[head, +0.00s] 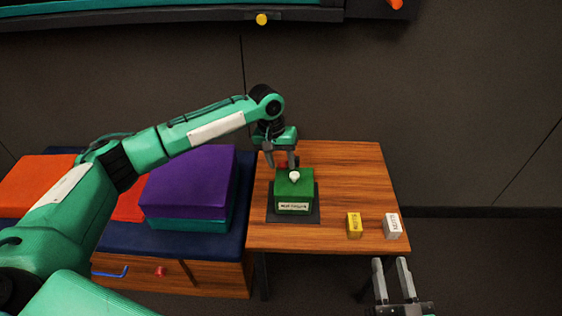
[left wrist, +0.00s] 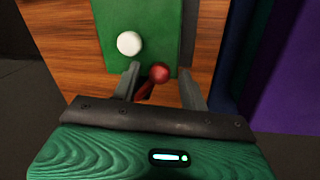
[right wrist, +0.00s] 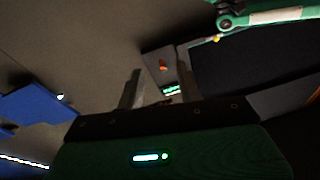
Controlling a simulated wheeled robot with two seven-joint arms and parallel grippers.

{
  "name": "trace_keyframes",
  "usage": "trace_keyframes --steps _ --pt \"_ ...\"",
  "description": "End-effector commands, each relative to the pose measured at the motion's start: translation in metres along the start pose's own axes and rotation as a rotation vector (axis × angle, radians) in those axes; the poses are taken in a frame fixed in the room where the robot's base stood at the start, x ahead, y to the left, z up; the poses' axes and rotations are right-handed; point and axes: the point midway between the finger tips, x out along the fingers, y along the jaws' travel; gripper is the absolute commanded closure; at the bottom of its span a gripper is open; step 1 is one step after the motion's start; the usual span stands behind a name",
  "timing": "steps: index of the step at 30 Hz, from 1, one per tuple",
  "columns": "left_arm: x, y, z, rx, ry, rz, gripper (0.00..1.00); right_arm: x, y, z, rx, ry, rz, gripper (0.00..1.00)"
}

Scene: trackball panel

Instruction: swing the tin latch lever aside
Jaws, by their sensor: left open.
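A green box (head: 294,190) with a white ball (head: 295,176) on top and a small label in front stands on a dark base (head: 308,214) on the wooden table. A red ball knob (left wrist: 160,73), seemingly the latch lever's end, shows at the box's edge in the left wrist view, with a dark red arm (left wrist: 144,91) below it. My left gripper (head: 280,161) is open behind the box, with the knob between its fingers in the left wrist view. I cannot tell whether they touch it. My right gripper (head: 390,262) is open and empty off the table's front edge.
A yellow block (head: 354,225) and a white block (head: 393,226) stand at the table's (head: 355,175) front right. A purple block (head: 190,178) sits on a teal one on the blue-topped cabinet at left. The table's back right is clear.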

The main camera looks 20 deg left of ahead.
Motion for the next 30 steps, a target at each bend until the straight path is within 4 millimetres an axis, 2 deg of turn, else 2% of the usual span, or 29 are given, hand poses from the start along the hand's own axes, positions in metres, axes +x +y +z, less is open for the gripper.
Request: trace_keyframes --steps 8,12,15,23,30 --pt "0.001 0.000 0.000 0.000 0.000 0.000 0.56 0.001 0.000 -0.002 -0.001 0.008 0.000 0.64" --pt "0.001 0.000 0.000 0.001 0.000 0.000 0.84 0.001 0.000 -0.002 -0.001 0.007 0.000 0.64" --pt "0.001 0.000 0.000 0.001 0.000 0.000 1.00 0.001 0.000 -0.002 -0.002 0.008 0.000 0.64" --pt "0.000 0.000 0.000 0.005 -0.001 0.001 1.00 0.001 0.000 0.001 0.001 -0.019 0.000 0.64" --pt "-0.003 0.000 0.000 0.026 -0.007 0.001 1.00 -0.022 -0.012 0.046 0.039 -0.262 -0.006 0.64"
